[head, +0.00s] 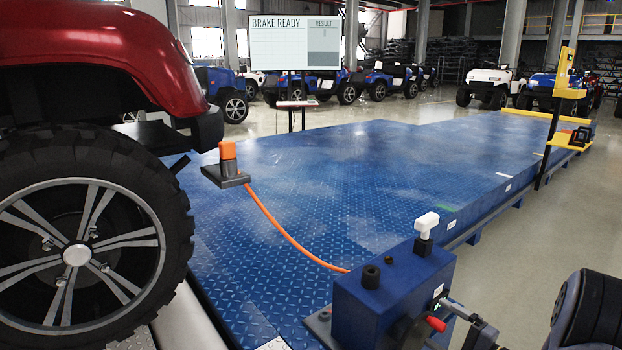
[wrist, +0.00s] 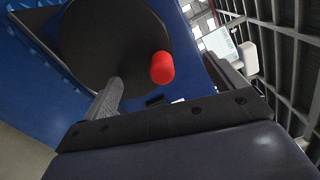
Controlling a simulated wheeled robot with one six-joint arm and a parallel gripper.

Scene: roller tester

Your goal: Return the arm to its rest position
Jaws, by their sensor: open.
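My gripper (wrist: 163,70) is open, with its two fingers apart on either side of a red knob in the wrist view. The red knob (wrist: 162,68) appears between the fingers, with a dark round disc behind it; I cannot tell whether a finger touches it. In the head view my gripper (head: 440,322) is at the lower right, beside the red knob (head: 436,323) on the front of a blue control box (head: 385,300). My dark arm comes in from the lower right edge. Nothing is held.
The box carries a white-topped lever (head: 426,222) and a black knob (head: 371,277). An orange cable (head: 280,228) runs to an orange-topped pedestal (head: 228,160) by the red vehicle's wheel (head: 80,250). A screen (head: 294,40) reads BRAKE READY. Grey floor (head: 570,220) at right is open.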

